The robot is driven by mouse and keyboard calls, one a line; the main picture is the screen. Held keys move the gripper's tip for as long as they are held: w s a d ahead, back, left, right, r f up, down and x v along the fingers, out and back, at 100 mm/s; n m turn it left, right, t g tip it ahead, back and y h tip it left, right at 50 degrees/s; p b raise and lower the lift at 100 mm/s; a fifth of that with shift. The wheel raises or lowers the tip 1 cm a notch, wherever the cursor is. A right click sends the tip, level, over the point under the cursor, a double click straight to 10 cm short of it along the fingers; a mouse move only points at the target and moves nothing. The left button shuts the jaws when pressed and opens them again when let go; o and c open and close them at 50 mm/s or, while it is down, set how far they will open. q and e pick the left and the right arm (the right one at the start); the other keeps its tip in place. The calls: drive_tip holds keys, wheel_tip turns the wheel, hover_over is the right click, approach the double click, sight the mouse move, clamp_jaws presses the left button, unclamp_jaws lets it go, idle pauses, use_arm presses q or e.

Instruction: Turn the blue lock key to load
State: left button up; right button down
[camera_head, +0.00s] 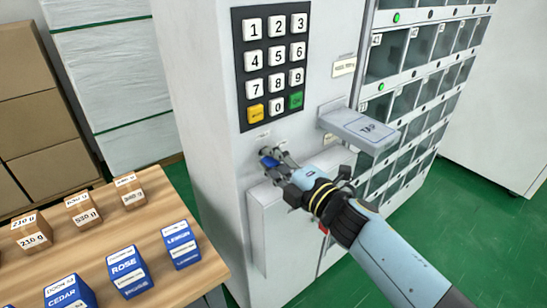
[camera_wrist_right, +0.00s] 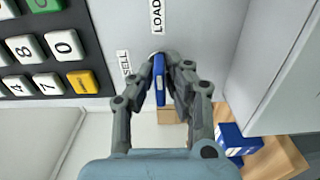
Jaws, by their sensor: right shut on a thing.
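The blue lock key (camera_head: 268,161) sits on the front of the white vending machine (camera_head: 215,120), below the keypad. My right gripper (camera_head: 277,161) reaches it from the right and is shut on it. In the right wrist view the blue key (camera_wrist_right: 159,80) is between the two fingers of the right gripper (camera_wrist_right: 165,78), which partly hide it. The LOAD label (camera_wrist_right: 157,16) is above the key there, and the SELL label (camera_wrist_right: 125,63) is to its left. The key's exact turn angle is hard to tell. My left gripper is not in view.
The keypad (camera_head: 241,70) is above the key, and a protruding card tap unit (camera_head: 345,125) is to its right. A wooden table (camera_head: 207,262) at lower left bears blue perfume boxes (camera_head: 180,244) and brown weight boxes (camera_head: 129,190). Glass-fronted compartments (camera_head: 385,62) stand at right.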

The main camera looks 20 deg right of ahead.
drive_tip(key=shift+f, duration=0.15)
drive_tip(key=c, duration=1.4)
unclamp_jaws()
drive_tip(key=v, duration=1.2)
